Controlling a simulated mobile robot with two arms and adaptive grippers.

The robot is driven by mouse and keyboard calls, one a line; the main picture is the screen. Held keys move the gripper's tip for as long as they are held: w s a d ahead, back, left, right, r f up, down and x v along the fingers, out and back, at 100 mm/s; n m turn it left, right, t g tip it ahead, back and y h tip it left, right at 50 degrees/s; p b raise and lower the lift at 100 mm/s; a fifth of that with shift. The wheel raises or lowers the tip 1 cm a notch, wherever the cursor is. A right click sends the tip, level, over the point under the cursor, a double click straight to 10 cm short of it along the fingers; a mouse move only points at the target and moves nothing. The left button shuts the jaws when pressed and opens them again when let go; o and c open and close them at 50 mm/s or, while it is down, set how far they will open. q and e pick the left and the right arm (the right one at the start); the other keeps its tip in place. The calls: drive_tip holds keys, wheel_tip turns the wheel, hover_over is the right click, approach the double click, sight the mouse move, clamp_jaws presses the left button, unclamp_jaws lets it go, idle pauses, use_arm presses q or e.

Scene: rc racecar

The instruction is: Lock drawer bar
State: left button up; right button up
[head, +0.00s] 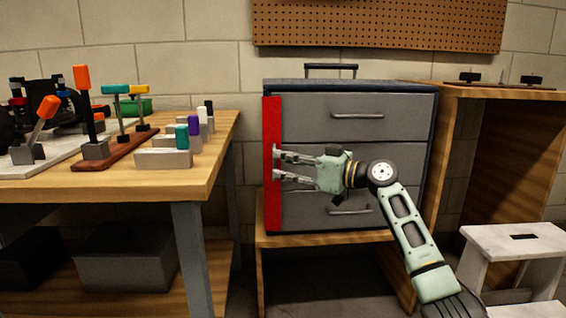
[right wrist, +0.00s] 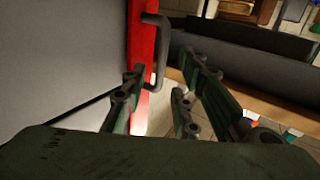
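The red drawer bar (head: 272,210) stands upright along the left edge of the grey drawer cabinet (head: 350,84). My right gripper (head: 279,165) reaches in from the right across the drawer fronts, with its fingers spread apart at the bar's middle. In the right wrist view, the red bar (right wrist: 141,32) carries a grey handle (right wrist: 163,50). The open fingers of my right gripper (right wrist: 165,75) are on both sides of the handle's lower end. I cannot tell whether they touch it. My left gripper is out of view.
A wooden workbench (head: 205,178) with blocks and coloured-handled toggle clamps stands at left. A wooden shelf unit (head: 440,95) and a white stool (head: 520,243) stand at right. The drawers have grey handles (head: 357,115). A narrow gap separates bench and cabinet.

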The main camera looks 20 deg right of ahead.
drive_tip(key=v, duration=1)
drive_tip(key=shift+s+d, duration=0.15)
drive_tip(key=shift+d, duration=0.05)
